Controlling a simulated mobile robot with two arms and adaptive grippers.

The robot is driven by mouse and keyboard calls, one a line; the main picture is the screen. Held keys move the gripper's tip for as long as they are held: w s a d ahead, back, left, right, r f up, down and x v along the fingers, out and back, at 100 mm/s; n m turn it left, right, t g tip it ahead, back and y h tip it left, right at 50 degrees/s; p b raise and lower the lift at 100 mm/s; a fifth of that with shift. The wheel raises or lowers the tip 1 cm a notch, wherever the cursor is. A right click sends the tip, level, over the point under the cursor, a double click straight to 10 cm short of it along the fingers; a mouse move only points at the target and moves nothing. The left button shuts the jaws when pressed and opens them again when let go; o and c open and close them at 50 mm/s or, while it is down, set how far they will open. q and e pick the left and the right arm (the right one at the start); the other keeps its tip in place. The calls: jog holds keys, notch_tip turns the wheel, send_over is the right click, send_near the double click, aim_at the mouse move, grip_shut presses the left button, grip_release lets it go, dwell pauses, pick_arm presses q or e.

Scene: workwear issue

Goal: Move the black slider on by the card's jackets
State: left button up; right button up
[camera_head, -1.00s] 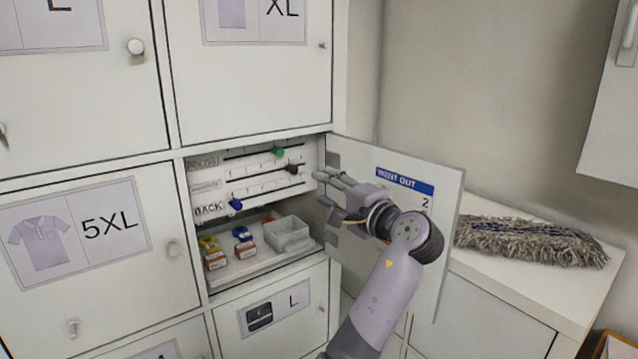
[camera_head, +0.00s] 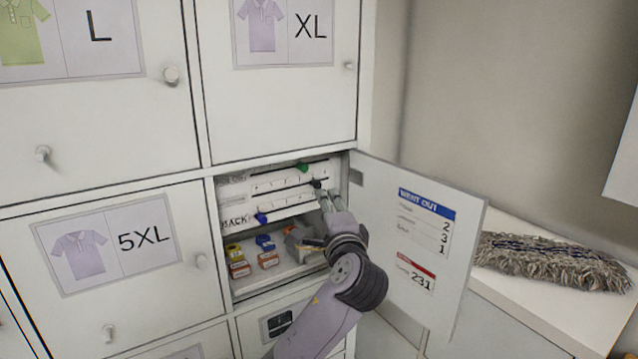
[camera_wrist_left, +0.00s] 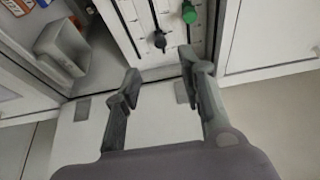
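The black slider (camera_head: 317,184) sits on the middle track of a white panel inside the open locker, right of the track's middle. It also shows in the wrist view (camera_wrist_left: 159,40). My left gripper (camera_head: 334,199) is open and empty in front of the panel. In the wrist view its fingertips (camera_wrist_left: 159,76) are spread on either side of the black slider's line, short of it and apart from it. The card (camera_head: 424,221) on the open door is headed "WENT OUT" and shows 2, 3 and 1; its row words are too small to read. My right gripper is out of view.
A green slider (camera_head: 302,167) is on the track above, a blue slider (camera_head: 261,218) below, by "BACK". Small boxes (camera_head: 268,259) and a grey bin (camera_wrist_left: 62,46) stand beneath the panel. The open door (camera_head: 466,245) flanks my arm on the right. A mop head (camera_head: 550,262) lies farther right.

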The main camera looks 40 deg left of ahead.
aim_at(318, 187)
pick_arm(q)
jog(key=p+x, duration=0.3)
jog(key=x, duration=0.6)
jog(key=shift+w+a+r, duration=0.1)
jog(key=shift+w+a, duration=0.3)
grip_shut()
dwell(0.3)
